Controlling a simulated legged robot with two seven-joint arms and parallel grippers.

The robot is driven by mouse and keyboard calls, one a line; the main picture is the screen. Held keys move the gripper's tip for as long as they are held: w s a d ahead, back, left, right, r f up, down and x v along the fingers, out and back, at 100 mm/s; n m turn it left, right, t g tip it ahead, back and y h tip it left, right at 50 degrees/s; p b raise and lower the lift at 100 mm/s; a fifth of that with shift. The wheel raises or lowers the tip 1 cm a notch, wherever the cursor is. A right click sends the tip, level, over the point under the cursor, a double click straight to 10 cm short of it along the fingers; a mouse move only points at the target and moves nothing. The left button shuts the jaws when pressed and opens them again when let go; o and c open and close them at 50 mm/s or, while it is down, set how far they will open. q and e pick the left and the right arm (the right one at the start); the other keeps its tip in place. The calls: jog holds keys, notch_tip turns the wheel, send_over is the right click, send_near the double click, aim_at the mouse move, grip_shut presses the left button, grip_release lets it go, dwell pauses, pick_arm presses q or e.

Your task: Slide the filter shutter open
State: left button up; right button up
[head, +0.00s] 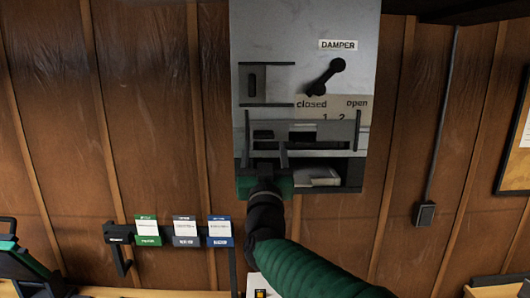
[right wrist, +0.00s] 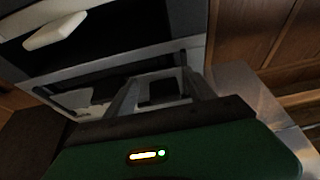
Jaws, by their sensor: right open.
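The grey wall panel (head: 300,25) carries a flat shutter plate with a dark slot (head: 252,82) between two black horizontal rails at its upper left. I take this plate to be the filter shutter; no label names it. My right gripper (head: 265,142) is open and empty in front of the panel's lower left, below the plate.
A damper lever (head: 327,76) tilts toward "closed" on the panel. Below are a label plate (head: 336,104) and a dark bay (head: 330,160) with a pale block (head: 318,180). Green, grey and blue packets (head: 184,232) hang on a rack at lower left. A framed board is at right.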

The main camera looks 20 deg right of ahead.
jog(key=shift+a, duration=0.45)
pick_arm(q)
jog(key=s+b+x, duration=0.1)
jog(key=b+x, duration=0.6)
jog(key=shift+s+a+f+b, duration=0.2)
jog(key=shift+s+f+b, duration=0.2)
jog(key=shift+f, duration=0.1)
pick_arm(e)
jog(key=v, duration=1.6)
jog(key=shift+s+a+f, duration=0.25)
jog(key=shift+s, duration=0.05)
pick_arm(q)
jog(key=shift+w+d, duration=0.1)
pick_arm(e)
jog(key=shift+d, duration=0.15)
